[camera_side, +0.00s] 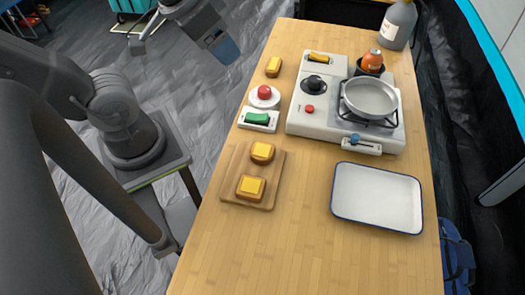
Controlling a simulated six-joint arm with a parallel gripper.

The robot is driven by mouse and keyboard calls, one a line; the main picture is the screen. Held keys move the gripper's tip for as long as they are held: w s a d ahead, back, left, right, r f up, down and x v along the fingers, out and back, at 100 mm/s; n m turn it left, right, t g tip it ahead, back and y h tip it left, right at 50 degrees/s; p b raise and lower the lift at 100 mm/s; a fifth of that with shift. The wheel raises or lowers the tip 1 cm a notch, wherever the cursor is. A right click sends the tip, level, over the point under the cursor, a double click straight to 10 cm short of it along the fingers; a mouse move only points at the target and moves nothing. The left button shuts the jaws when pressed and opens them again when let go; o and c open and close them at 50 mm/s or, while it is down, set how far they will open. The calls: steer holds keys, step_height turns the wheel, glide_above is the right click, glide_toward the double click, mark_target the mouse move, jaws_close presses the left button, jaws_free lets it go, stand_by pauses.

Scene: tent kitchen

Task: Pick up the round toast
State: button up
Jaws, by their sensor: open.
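The round toast (263,151), brown with a yellow square slice on top, lies on the upper part of a wooden board (234,178). A square toast (251,187) with a similar yellow slice lies below it on the same board, apart from it. My gripper (182,47) is at the top left, off the table's left edge, well above and left of the round toast in the picture. Its jaws are open, with nothing seen between them.
A white stove (316,118) with a pan (371,98) stands right of the board. A blue-rimmed white tray (376,197) lies at right. A green piece on a white base (257,118), a red knob (264,92) and a small yellow-topped piece (273,67) stand above the board.

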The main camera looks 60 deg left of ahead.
steer(key=o, duration=0.4)
steer(key=m+g+y, duration=0.2)
steer(key=m+y, duration=0.1)
steer(key=m, duration=2.5)
glide_toward(262, 150)
steer(key=x, duration=0.4)
steer(key=shift+s+a+f, duration=0.1)
steer(key=shift+s+a, duration=0.05)
steer(key=shift+s, duration=0.05)
steer(key=shift+w+x, duration=0.15)
steer(key=shift+x, duration=1.15)
steer(key=shift+w+x, duration=0.1)
steer(key=shift+x, duration=1.25)
